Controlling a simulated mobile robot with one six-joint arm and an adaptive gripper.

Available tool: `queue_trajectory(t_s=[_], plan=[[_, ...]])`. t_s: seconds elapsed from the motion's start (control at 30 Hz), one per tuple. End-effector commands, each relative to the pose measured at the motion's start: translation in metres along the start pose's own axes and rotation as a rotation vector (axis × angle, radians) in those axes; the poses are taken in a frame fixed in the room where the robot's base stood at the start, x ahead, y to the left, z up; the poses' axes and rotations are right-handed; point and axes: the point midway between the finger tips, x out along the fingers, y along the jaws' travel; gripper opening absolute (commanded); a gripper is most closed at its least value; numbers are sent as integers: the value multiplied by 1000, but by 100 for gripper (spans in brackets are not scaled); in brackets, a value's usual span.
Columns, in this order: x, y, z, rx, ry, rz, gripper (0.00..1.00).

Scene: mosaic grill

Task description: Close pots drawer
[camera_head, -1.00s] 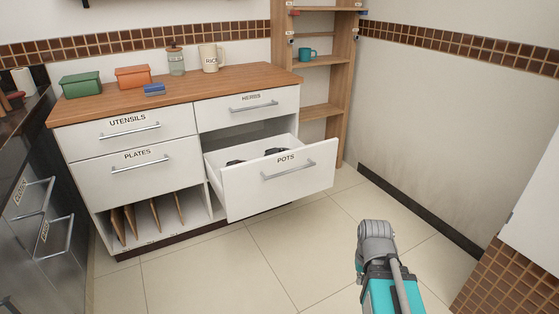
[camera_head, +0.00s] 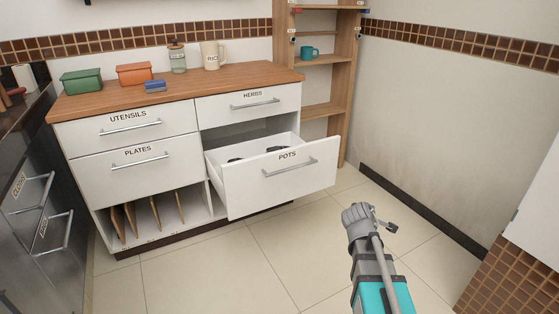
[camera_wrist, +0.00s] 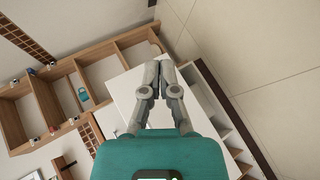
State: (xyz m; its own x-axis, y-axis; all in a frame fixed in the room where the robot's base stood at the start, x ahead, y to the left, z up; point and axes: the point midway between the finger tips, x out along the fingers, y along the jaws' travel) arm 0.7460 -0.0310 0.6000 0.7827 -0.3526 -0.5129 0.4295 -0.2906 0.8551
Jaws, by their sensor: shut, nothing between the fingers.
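The pots drawer (camera_head: 272,188) is the white lower-right drawer, labelled POTS, in the cabinet. It is pulled well out, with dark pots (camera_head: 243,158) partly visible inside. Its metal bar handle (camera_head: 290,168) runs across the front. In the head view my arm reaches up from the bottom right, in front and to the right of the drawer, with a clear gap to it. In the wrist view my gripper (camera_wrist: 165,68) has its fingers together and empty, in front of a white panel (camera_wrist: 122,95); I cannot tell which panel.
The herbs drawer (camera_head: 248,108), utensils drawer (camera_head: 127,135) and plates drawer (camera_head: 135,174) are shut. A wooden shelf (camera_head: 322,111) stands behind at the right. Tiled floor (camera_head: 300,235) is clear before the cabinet. A wall (camera_head: 440,130) bounds the right, a dark unit (camera_head: 40,232) the left.

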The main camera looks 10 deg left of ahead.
Motion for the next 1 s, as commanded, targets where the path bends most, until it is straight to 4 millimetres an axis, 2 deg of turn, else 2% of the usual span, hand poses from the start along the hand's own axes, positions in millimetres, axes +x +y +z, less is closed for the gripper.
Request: queue_trajectory(t_s=[0.03, 0.2, 0.3, 0.43, 0.53, 0.7, 0.83, 1.0], plan=[[6, 11, -14, -93, 35, 67, 0], [9, 44, -61, -434, 143, 301, 0], [5, 57, -92, -640, 200, 439, 0], [-4, 65, -135, -912, 268, 620, 0], [-13, 64, -167, -1114, 317, 760, 0], [-29, 49, -213, -1429, 394, 974, 0], [-38, 36, -235, -1601, 434, 1098, 0], [-45, 25, -248, -1715, 462, 1183, 0]])
